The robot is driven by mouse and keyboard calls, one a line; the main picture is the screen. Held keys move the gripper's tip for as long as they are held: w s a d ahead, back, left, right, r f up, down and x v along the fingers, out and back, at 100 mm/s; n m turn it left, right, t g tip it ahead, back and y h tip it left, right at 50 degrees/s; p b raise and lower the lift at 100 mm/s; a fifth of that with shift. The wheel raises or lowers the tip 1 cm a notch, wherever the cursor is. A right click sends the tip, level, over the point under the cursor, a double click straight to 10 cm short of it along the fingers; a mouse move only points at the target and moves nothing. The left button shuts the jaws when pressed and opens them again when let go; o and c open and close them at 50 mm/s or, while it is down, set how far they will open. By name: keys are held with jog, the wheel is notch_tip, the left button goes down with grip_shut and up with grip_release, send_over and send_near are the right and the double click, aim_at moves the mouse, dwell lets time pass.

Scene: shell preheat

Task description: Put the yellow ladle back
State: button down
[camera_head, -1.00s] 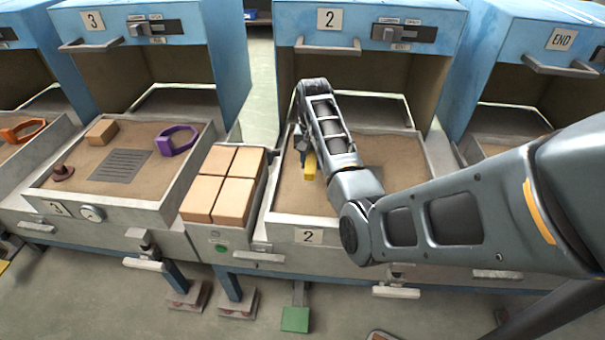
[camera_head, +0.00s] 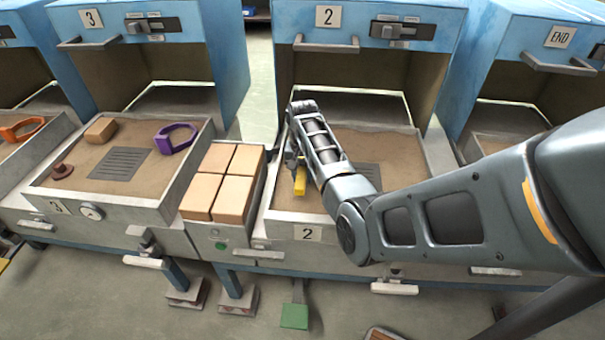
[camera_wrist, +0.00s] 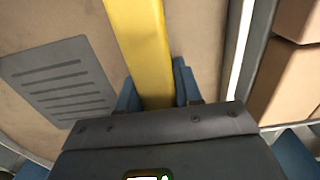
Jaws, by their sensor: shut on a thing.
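The yellow ladle (camera_head: 300,180) shows as a small yellow piece beside my forearm, over the sand tray marked 2 (camera_head: 290,220). In the wrist view its yellow handle (camera_wrist: 140,45) runs up from between my fingers and out of the top of the picture. My gripper (camera_wrist: 155,95) is shut on the handle; its blue-grey fingers lie on either side. In the head view my gripper (camera_head: 294,160) is mostly hidden by my arm. The ladle's bowl is not clearly visible. I cannot tell whether the ladle touches the sand.
A grey slotted plate (camera_head: 365,175) lies in tray 2, partly behind my arm. Tan blocks (camera_head: 235,200) fill a holder left of it. Tray 3 (camera_head: 110,205) holds a purple ring (camera_head: 176,138), a tan block (camera_head: 101,130) and a brown knobbed piece (camera_head: 62,170). Oven 2 (camera_head: 362,80) stands open behind.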

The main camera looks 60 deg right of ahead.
jog(key=c, duration=0.8)
grip_release()
jog(key=shift+o, duration=0.2)
notch_tip(320, 180, up, 12)
jog(key=shift+r, duration=0.15)
